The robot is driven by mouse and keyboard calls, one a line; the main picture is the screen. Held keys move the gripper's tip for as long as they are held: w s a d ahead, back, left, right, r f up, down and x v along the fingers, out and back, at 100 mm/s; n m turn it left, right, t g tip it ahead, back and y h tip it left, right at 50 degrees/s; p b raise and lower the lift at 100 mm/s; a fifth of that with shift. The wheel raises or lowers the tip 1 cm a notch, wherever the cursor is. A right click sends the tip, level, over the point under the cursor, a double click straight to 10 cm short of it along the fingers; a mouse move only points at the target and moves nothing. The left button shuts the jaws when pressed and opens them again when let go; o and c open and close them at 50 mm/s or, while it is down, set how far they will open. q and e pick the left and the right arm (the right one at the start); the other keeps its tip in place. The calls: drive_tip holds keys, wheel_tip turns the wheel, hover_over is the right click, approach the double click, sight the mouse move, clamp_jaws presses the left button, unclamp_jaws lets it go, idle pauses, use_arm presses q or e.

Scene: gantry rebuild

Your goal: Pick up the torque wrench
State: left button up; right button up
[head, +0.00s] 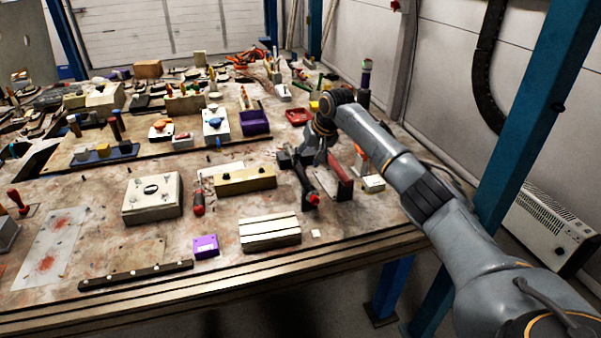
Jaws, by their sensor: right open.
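A dark, narrow tool with a red end (313,198) lies toward the right part of the workbench; it looks like the torque wrench, but it is small and partly hidden. It lies in or against a dark holder with a red side (343,188). My right arm reaches in from the right, and my right gripper (306,158) points down over the far end of this tool. The gripper is open. I cannot tell whether its fingers touch the tool. My left gripper is not in view.
The workbench (110,215) is crowded at the back. A brass-coloured block (245,181), a ribbed pale block (270,232), a purple box (205,246) and a red-handled screwdriver (198,204) lie left of the gripper. A blue post (535,110) stands at right.

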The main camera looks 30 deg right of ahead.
sight(302, 170)
drive_tip(key=shift+w+f, duration=0.15)
drive_tip(key=shift+f, duration=0.1)
drive_tip(key=shift+p+x, duration=0.45)
drive_tip(key=shift+x, duration=1.6)
drive_tip(key=shift+w+f, duration=0.1)
drive_tip(key=shift+f, duration=0.35)
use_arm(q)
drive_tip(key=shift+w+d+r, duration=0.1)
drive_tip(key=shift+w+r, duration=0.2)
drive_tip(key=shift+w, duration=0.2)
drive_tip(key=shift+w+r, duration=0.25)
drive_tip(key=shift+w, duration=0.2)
use_arm(e)
drive_tip(key=shift+r, duration=0.15)
clamp_jaws()
